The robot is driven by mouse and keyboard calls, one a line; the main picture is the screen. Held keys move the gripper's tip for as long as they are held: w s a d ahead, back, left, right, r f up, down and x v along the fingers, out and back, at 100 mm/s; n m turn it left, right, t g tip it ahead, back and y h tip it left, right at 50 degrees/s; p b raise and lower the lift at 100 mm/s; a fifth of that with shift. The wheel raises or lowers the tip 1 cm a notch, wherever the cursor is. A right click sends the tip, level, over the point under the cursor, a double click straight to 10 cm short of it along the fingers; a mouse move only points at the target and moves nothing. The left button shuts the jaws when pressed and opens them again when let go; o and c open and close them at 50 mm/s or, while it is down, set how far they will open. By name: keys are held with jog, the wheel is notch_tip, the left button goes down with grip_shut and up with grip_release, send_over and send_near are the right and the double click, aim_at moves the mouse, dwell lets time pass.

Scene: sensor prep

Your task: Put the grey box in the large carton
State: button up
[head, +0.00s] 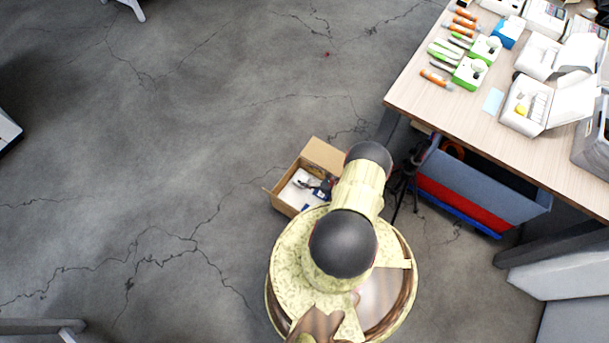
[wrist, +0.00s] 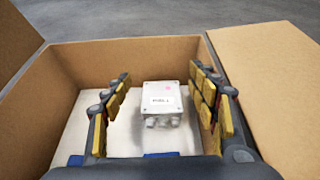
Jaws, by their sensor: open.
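The large carton (head: 322,156) is an open brown cardboard box on the floor; its walls (wrist: 95,60) and flaps fill much of the wrist view. The grey box (wrist: 163,98), pale with a white label and round cable fittings on its near side, is inside the carton, over its whitish bottom. My gripper (wrist: 165,100) is open, its yellow-padded fingers on the left and right of the box with gaps showing on both sides. In the head view my gripper (head: 322,188) is at the carton, and I cannot make out the grey box there.
A wooden table (head: 455,112) at the right bears orange and green tools, white cartons and small devices. Under it stands a blue and red bin (head: 480,190). A dark tripod (head: 405,180) stands near the carton's right.

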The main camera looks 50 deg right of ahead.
jog(key=p+v, duration=0.2)
jog(key=v, duration=0.8)
jog(key=shift+s, duration=0.15)
jog(key=w+d+r+n+g+y, duration=0.1)
jog(key=w+r+n+y, duration=0.2)
jog(key=w+r, duration=0.35)
jog(key=w+r+n+g+y, duration=0.1)
jog(key=w+r+n+y, duration=0.15)
jog(key=r, duration=0.75)
jog(key=w+a+r+n+g+y, duration=0.1)
jog(key=w+a+r+n+g, duration=0.3)
jog(key=r, duration=0.6)
jog(key=w+a+r+n+g+y, duration=0.1)
jog(key=w+a+r+n, duration=0.3)
jog(key=r, duration=0.7)
jog(key=s+a+r+n+g+h, duration=0.25)
jog(key=a+r+n, duration=0.35)
jog(key=a+r, duration=0.7)
jog(key=s+a+r+n+g+h, duration=0.1)
jog(key=s+a+r+n+g, duration=0.15)
jog(key=a+r+n, duration=0.95)
jog(key=s+a+r+n+t+h, duration=0.1)
jog(key=s+a+r+t+h, duration=0.1)
jog(key=s+r, duration=0.4)
jog(key=s+a+r+n+t+h, duration=0.2)
jog(key=s+r, duration=0.5)
jog(key=r, duration=0.9)
jog(key=shift+a+h, duration=0.6)
jog(key=shift+a, duration=0.1)
